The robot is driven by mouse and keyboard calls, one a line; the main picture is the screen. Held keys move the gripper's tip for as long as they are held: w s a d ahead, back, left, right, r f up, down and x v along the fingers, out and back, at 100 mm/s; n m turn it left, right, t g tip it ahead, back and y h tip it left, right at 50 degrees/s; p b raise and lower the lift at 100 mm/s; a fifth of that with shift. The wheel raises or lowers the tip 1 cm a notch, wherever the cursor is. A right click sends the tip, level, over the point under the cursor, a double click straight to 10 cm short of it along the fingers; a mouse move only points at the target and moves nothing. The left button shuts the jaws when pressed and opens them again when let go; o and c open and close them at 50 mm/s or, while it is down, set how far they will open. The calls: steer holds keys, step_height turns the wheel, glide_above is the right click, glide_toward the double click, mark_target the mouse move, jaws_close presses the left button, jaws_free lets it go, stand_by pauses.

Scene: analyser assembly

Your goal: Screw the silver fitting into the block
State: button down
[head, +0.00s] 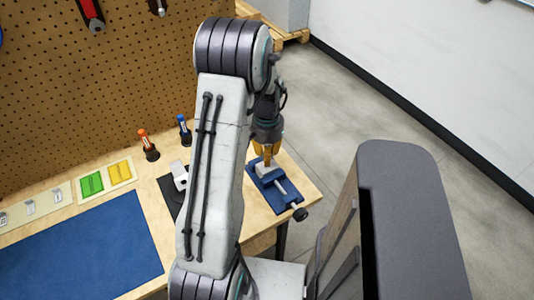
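My gripper (267,153) points down over the blue vise (290,200) near the right end of the bench. Its amber fingers reach to the vise jaws, and the view is too small to show whether they are open or shut. A pale piece at the jaws (268,170) sits right below the fingertips; I cannot tell if it is the block or part of the vise. I cannot make out the silver fitting there. A silver-grey part (180,176) stands on a dark mat (168,194), partly hidden behind my arm.
A pegboard (100,100) with tools rises behind the bench. An orange-topped (147,143) and a blue-topped driver (184,128) stand near it. Green (91,183) and yellow trays (120,171) and a blue mat (80,255) lie left. Floor is open right of the bench.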

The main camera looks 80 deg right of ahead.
steer(key=shift+f+b, duration=1.45)
steer(key=shift+b, duration=0.1)
stand_by(2.7)
steer(key=m, duration=0.3)
steer(key=shift+m, duration=0.4)
steer(key=shift+f+b, duration=0.1)
steer(key=shift+b, duration=0.25)
steer(key=shift+f, duration=0.1)
